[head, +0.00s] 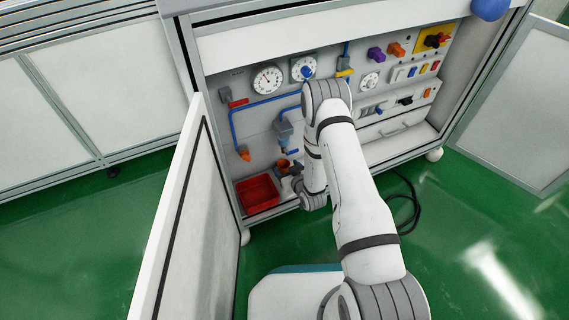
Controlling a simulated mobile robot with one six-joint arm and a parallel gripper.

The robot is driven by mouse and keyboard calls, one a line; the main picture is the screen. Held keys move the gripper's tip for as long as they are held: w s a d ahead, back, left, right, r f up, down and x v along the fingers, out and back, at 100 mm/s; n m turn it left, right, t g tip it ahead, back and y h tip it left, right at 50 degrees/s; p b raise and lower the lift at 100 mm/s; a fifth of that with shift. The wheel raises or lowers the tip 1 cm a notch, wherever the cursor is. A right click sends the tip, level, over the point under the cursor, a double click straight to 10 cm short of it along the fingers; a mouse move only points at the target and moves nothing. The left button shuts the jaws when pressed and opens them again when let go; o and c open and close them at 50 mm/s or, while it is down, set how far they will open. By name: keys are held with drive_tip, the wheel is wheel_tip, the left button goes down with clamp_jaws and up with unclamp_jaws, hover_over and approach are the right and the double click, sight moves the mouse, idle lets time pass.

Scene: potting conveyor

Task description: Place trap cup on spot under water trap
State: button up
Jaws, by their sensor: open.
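The water trap (284,130), a grey-blue body on the blue pipe, hangs on the back panel of the open cabinet. A small orange-brown cup (282,167), which looks like the trap cup, is low in the cabinet, below the water trap. My gripper (288,180) is at the cup, just right of the red bin; it is small and partly hidden by my wrist. Its jaws are open. I cannot tell whether they touch the cup. The spot under the trap cannot be made out.
A red bin (258,194) stands on the cabinet floor at left. An open white door (176,215) borders the left side. Gauges (267,79), a blue pipe (232,127) and an orange pipe end (244,154) are on the panel. A black cable (413,205) lies on the floor.

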drive_tip(key=p+v, duration=0.3)
drive_tip(key=v, duration=0.5)
drive_tip(key=shift+s+d+r, duration=0.15)
drive_tip(key=shift+s+r, duration=0.1)
drive_tip(key=shift+r, duration=0.1)
drive_tip(key=w+d+r+g+h, duration=0.1)
drive_tip(key=w+d+r+g, duration=0.15)
drive_tip(key=r, duration=0.35)
drive_tip(key=w+d+r+g+h, duration=0.1)
drive_tip(key=w+r+h, duration=0.15)
drive_tip(key=r, duration=0.35)
drive_tip(key=s+d+r+m+g+h, duration=0.1)
drive_tip(key=s+d+r+m+g, duration=0.2)
drive_tip(key=r, duration=0.9)
drive_tip(key=s+d+r+g, duration=0.1)
drive_tip(key=s+r+g, duration=0.1)
drive_tip(key=s+r, duration=0.6)
drive_tip(key=s+d+r+m+g, duration=0.1)
drive_tip(key=s+r+g, duration=0.2)
drive_tip(key=s+r, duration=0.6)
drive_tip(key=s+h, duration=0.1)
drive_tip(key=s, duration=0.7)
drive_tip(key=shift+m, duration=0.3)
drive_tip(key=shift+s+d, duration=0.1)
